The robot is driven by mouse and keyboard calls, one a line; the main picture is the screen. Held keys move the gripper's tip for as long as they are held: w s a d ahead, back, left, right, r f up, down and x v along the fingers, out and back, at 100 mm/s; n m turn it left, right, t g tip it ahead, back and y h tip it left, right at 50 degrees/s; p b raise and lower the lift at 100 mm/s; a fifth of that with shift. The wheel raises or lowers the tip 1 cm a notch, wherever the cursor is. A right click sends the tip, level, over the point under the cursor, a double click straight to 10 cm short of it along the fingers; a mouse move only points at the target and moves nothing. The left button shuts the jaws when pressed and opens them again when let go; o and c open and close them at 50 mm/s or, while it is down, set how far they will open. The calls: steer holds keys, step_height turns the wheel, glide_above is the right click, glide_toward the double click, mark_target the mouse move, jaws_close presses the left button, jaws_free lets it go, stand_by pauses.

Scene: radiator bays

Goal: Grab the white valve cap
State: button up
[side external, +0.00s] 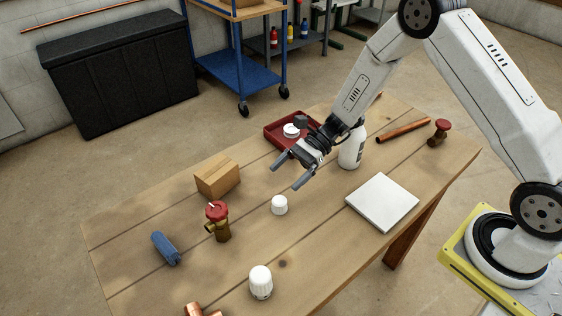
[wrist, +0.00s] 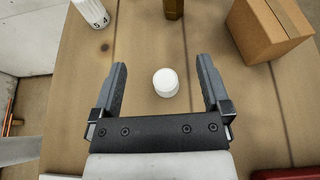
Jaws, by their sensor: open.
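The white valve cap (side external: 279,205) is a small rounded white piece standing on the wooden table (side external: 330,225). In the wrist view the cap (wrist: 166,82) lies between the lines of my two fingers, near the level of their tips. My gripper (side external: 287,174) is open and empty, above the table and a little beyond the cap in the side view. In the wrist view my gripper (wrist: 160,68) shows both fingers wide apart, with clear space on each side of the cap. A taller white thermostatic head (side external: 260,282) with numbers stands nearer the front; it also shows in the wrist view (wrist: 92,12).
A cardboard box (side external: 218,177), a brass valve with a red handle (side external: 218,222) and a blue roll (side external: 165,248) are on the left. A red tray (side external: 280,133), a white bottle (side external: 351,150) and a white tile (side external: 382,202) lie behind and right. Bare wood surrounds the cap.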

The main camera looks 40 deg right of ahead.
mark_target(282, 198)
steer(key=shift+f, duration=3.1)
steer(key=shift+f, duration=0.1)
steer(key=shift+f, duration=0.2)
steer(key=shift+x, duration=2.5)
steer(key=c, duration=1.3)
